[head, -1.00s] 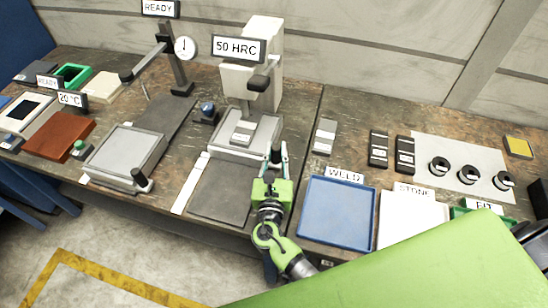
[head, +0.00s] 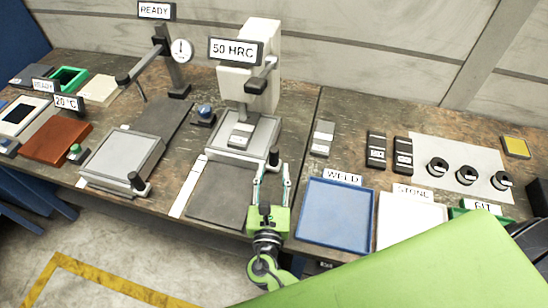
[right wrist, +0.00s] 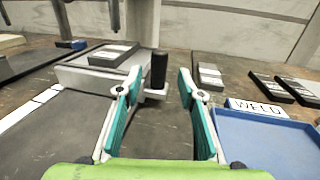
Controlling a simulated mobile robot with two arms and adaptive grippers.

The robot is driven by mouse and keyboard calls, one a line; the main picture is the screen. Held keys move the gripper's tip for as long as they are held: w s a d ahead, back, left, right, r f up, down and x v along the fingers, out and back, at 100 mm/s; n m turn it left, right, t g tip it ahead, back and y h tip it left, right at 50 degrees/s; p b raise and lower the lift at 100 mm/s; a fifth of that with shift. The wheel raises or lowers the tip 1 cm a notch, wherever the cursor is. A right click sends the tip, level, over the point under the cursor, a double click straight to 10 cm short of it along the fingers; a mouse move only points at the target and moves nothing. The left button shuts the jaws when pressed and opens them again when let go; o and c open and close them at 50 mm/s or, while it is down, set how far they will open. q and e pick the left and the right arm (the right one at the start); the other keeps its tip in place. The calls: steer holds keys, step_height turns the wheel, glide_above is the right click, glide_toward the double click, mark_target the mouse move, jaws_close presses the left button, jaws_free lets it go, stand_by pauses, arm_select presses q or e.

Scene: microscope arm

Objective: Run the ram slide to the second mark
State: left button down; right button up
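The machine with the 50 HRC sign (head: 236,52) has a light grey slide (head: 262,134) at its base, carrying a small grey block (head: 242,130). A black upright handle (head: 273,157) stands at the slide's front right corner. A white strip with dark lines (head: 188,187) runs along the left of the dark track plate (head: 221,190). My right gripper (head: 273,170) is open, its fingers pointing at the handle. In the right wrist view the handle (right wrist: 159,70) shows in the gap between the open fingertips (right wrist: 158,76), touching neither. My left gripper is not in view.
A blue tray (head: 337,213) lies right of my right gripper. A similar grey plate with a black handle (head: 138,181) is at the left, near the dial stand (head: 174,70). Dark blocks (head: 376,150) and a white sheet with black rings (head: 464,165) lie at the right.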

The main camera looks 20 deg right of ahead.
steer(key=v, duration=0.5)
steer(key=shift+w, duration=0.1)
stand_by(0.3)
